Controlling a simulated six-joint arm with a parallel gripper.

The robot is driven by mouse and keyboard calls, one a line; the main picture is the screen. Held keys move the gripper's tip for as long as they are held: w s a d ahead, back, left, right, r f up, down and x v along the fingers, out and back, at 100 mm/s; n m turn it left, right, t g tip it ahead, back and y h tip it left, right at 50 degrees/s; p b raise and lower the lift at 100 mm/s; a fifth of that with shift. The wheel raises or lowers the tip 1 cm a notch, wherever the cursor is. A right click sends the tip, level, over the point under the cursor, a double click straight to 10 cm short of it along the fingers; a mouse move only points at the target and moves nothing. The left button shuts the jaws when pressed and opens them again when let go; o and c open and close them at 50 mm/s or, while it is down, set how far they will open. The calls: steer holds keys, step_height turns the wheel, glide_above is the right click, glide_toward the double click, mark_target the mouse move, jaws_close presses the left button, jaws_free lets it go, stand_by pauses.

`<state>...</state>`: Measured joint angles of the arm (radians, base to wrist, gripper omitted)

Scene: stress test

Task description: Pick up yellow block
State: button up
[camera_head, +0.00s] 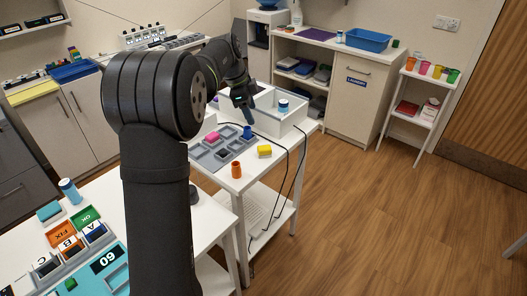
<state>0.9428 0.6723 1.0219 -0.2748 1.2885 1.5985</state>
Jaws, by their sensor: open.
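The yellow block (264,151) lies on the white table (250,172), near its front right edge and just right of a grey compartment tray (213,157). My gripper (248,117) is above the table, behind and a little left of the yellow block and apart from it. It hangs near a dark blue piece (248,132) at the tray's far right. The gripper is small in view and its fingers are open, with nothing seen between them.
An orange cup (236,169) stands left of and nearer than the yellow block. A pink block (212,137) is on the tray. A white bin (290,122) holding a blue-and-white can (283,105) stands behind. Black cables (289,165) hang over the table's right edge.

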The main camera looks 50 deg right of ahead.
steer(key=w+f+n+g, duration=0.1)
steer(key=w+f+n, duration=0.1)
steer(key=w, duration=0.1)
glide_toward(266, 147)
steer(key=shift+g, duration=0.3)
steer(key=x, duration=0.4)
steer(key=shift+w+d+f, duration=0.2)
steer(key=shift+w+f, duration=0.05)
steer(key=shift+f, duration=0.15)
steer(key=shift+a+x, duration=0.1)
steer(key=shift+x, duration=1.2)
steer(key=shift+a+x, duration=0.15)
steer(key=shift+x, duration=1.2)
steer(key=shift+s, duration=0.15)
steer(key=c, duration=1.1)
steer(key=shift+o, duration=0.2)
